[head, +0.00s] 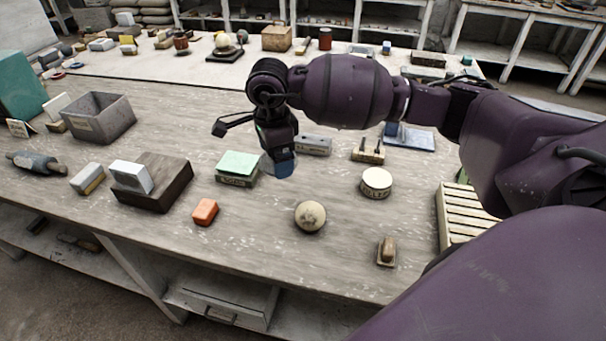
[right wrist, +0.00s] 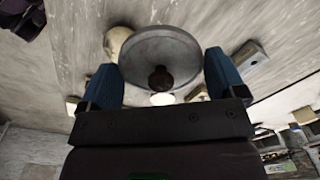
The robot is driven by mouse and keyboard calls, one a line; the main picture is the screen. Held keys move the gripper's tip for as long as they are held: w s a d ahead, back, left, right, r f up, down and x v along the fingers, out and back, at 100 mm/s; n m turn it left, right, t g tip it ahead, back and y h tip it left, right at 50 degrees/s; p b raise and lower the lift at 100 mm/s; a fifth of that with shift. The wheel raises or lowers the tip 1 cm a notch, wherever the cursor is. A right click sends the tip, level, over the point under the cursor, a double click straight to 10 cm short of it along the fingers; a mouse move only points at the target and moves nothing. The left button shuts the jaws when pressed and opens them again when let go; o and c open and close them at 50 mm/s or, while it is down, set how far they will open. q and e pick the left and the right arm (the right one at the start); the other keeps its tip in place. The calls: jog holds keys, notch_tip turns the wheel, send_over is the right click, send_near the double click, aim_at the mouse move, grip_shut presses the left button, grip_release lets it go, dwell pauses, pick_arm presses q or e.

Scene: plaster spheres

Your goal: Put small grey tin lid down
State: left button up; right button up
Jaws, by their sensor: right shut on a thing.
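My right gripper (head: 279,166) is above the workbench, beside a green-topped box (head: 238,163) in the head view. In the right wrist view, its two blue fingers (right wrist: 162,82) stand at either side of a small grey tin lid (right wrist: 160,48). The lid is a round grey disc with a dark round knob in its middle, and the gripper is shut on it. In the head view the lid is mostly hidden by the gripper and cannot be made out clearly. My left gripper is not in view.
A pale plaster ball (head: 310,216), an orange block (head: 205,211), a round white tin (head: 377,182) and a brush (head: 386,252) stand around on the bench (head: 270,255). A slatted crate (head: 458,212) is at the right. Bare bench lies between the ball and the tin.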

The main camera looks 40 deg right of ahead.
jog(key=m, duration=0.2)
jog(key=w+d+m, duration=0.1)
jog(key=m, duration=0.1)
jog(key=d+m, duration=0.1)
jog(key=m, duration=0.1)
jog(key=shift+w+r, duration=0.25)
jog(key=shift+r, duration=0.15)
jog(key=m, duration=0.2)
jog(key=d+m, duration=0.1)
jog(key=shift+w+r+m, duration=0.3)
jog(key=shift+w, duration=0.1)
jog(key=d+m, duration=0.1)
jog(key=m, duration=0.3)
notch_tip(320, 180, up, 4)
jog(key=m, duration=2.3)
send_over(304, 174)
notch_tip(304, 174, down, 13)
jog(key=shift+f+b, duration=0.1)
jog(key=shift+b, duration=0.55)
jog(key=shift+f, duration=0.7)
notch_tip(304, 174, down, 5)
jog(key=shift+f+b, duration=0.2)
jog(key=shift+b, duration=0.3)
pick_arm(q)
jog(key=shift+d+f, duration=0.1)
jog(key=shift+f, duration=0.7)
